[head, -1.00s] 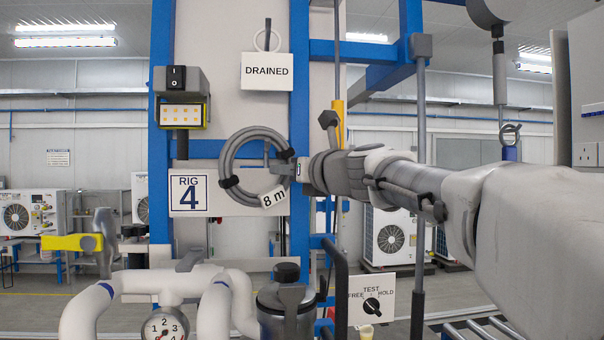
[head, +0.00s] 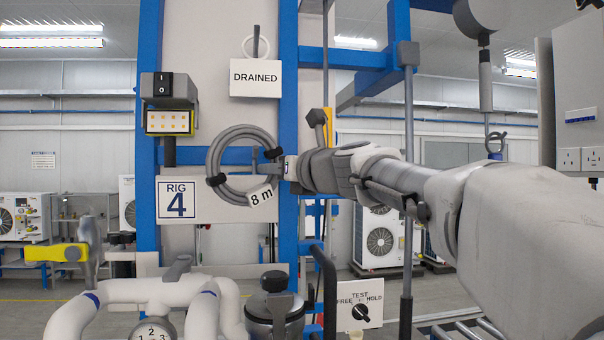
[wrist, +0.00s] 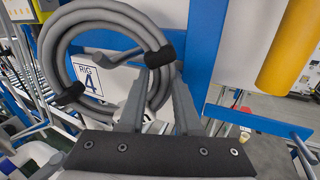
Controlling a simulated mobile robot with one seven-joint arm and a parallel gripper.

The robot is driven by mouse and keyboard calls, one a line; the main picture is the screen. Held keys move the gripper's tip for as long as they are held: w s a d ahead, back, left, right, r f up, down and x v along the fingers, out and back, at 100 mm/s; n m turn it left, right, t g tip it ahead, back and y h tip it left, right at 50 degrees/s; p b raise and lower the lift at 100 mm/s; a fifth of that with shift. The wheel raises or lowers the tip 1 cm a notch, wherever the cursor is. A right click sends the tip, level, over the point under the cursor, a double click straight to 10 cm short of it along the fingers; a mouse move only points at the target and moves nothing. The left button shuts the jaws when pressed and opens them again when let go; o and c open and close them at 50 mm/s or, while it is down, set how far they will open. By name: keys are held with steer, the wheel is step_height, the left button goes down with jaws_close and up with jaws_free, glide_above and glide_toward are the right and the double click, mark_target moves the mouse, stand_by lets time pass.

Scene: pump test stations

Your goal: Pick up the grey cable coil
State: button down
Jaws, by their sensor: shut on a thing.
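The grey cable coil (head: 214,158) is a round bundle with black ties and a white "8 m" tag (head: 261,196). It is upright in front of the rig panel, up and right of the "RIG 4" sign. My gripper (head: 274,164) reaches in from the right and is shut on the coil's right side. In the wrist view my gripper (wrist: 160,72) has its two fingers at the coil (wrist: 48,62), beside a black tie. I cannot tell whether the coil still touches a support behind it.
A "DRAINED" sign (head: 256,78) hangs above. A switch box (head: 168,91) is at upper left. White pipes (head: 150,291) with a gauge and a dark-lidded canister (head: 274,305) stand below. A blue post (head: 288,120) and a yellow cylinder (wrist: 291,45) are close to the gripper.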

steer(key=b+v, duration=0.2)
steer(key=v, duration=1.6)
steer(key=shift+r, duration=0.1)
